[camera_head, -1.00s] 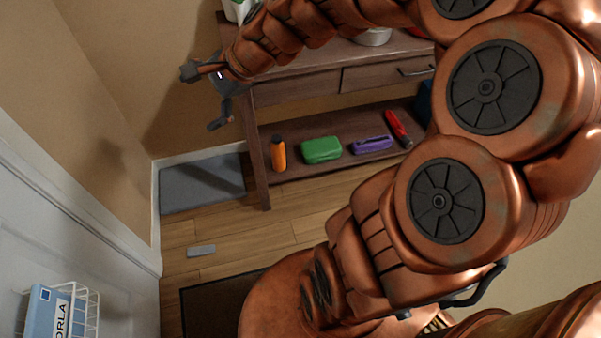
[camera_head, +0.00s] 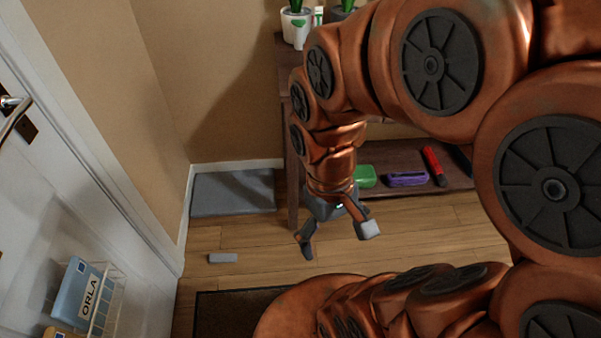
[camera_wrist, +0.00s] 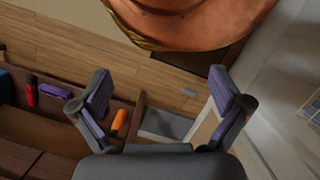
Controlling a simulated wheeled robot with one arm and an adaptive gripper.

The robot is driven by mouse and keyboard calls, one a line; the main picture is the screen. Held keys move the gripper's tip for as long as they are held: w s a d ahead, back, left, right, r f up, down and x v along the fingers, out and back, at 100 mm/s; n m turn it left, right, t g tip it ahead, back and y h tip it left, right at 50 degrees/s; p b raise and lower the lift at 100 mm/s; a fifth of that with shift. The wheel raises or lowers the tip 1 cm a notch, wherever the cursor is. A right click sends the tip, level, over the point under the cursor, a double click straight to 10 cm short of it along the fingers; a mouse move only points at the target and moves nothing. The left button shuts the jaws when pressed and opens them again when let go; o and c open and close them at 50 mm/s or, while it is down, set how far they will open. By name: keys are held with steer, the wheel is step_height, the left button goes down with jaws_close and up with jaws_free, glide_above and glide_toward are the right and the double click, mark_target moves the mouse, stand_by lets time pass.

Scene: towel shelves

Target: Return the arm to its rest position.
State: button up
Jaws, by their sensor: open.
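My copper arm fills the right and middle of the head view, bent over so that it hangs downward. My gripper (camera_head: 338,238) is at its lower end, fingers apart and pointing down, with the wooden floor behind it. In the wrist view my gripper (camera_wrist: 162,95) shows two spread fingers with nothing between them. A large copper part of my own body shows at the top of that view.
A dark wooden table (camera_head: 293,190) with a lower shelf stands behind my arm. The shelf holds a green box (camera_head: 365,176), a purple case (camera_head: 407,179) and a red item (camera_head: 434,166). A grey mat (camera_head: 233,192), a small grey block (camera_head: 223,257) and a white door (camera_head: 60,190) are left.

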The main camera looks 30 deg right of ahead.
step_height(320, 180, up, 16)
steer(key=w+t+p, duration=0.1)
steer(key=p, duration=1.3)
steer(key=shift+p, duration=0.4)
